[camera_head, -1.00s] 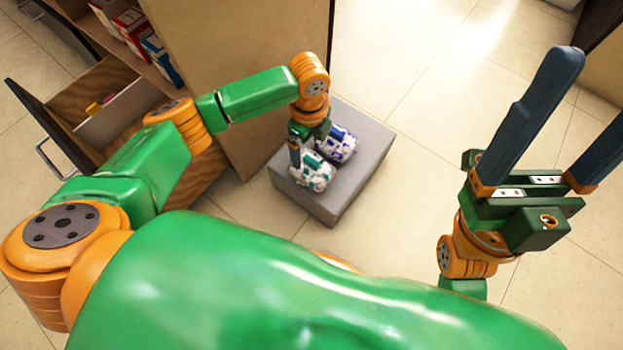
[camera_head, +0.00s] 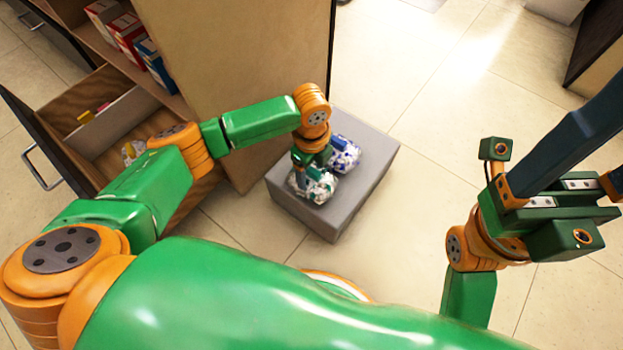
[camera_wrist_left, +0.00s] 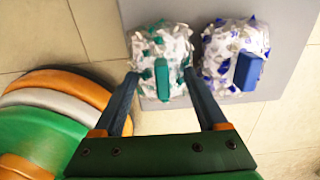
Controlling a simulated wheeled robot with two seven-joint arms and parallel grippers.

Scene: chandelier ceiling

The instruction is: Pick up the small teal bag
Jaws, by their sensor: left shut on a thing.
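The small teal bag (camera_head: 318,192), white with teal patches and a teal block on top, rests on a grey block (camera_head: 360,205). In the left wrist view the teal bag (camera_wrist_left: 161,50) sits between my left fingertips. My left gripper (camera_head: 304,178) is shut on it, and in the left wrist view the fingers (camera_wrist_left: 161,78) are at its two sides. The gripper hides part of the bag in the head view. My right gripper (camera_head: 603,150) is open, empty and away at the right, its fingertips cut off by the picture edge.
A similar white bag with blue patches (camera_head: 347,155) stands close beside the teal one; it also shows in the left wrist view (camera_wrist_left: 225,45). A wooden cabinet with an open drawer (camera_head: 110,120) and boxes on its shelf (camera_head: 130,40) stands at the left.

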